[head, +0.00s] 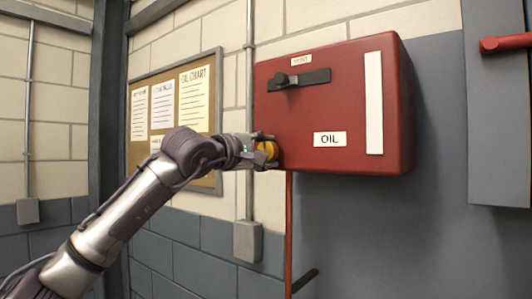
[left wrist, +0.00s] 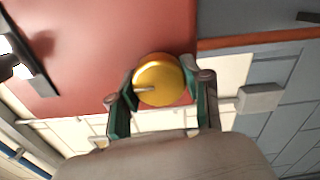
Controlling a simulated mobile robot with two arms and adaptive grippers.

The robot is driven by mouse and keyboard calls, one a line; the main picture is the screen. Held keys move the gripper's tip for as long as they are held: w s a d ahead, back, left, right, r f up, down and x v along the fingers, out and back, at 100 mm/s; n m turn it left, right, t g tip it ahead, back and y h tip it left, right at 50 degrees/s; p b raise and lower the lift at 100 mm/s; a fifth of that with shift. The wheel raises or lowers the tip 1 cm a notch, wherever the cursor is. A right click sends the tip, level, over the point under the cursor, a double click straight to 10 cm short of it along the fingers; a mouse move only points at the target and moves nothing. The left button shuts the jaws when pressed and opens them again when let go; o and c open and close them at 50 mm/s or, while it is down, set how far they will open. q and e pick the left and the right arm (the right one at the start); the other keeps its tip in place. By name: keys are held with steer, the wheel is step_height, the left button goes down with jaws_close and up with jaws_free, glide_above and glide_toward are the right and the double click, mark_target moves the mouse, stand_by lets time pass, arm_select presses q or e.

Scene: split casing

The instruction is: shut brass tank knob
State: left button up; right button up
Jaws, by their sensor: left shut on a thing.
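The brass knob (left wrist: 160,82) is a round yellow disc with a pale mark on its face, at the lower left edge of the red oil tank (head: 320,110). It also shows partly in the head view (head: 268,149), with my gripper covering some of it. My left gripper (head: 264,150) is shut on the knob. In the left wrist view its green-lined fingers (left wrist: 160,92) sit on either side of the knob. My right gripper is in neither view.
A black lever (head: 303,78) is on the upper front of the tank. A red pipe (head: 289,225) runs down below it, with a dark handle near the bottom. A notice board (head: 212,62) and a grey conduit box (head: 247,241) are on the wall. A grey cabinet stands at right.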

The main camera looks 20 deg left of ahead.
arm_select(q)
steer(key=o, duration=1.2)
steer(key=shift+c, duration=0.2)
steer(key=v, duration=1.2)
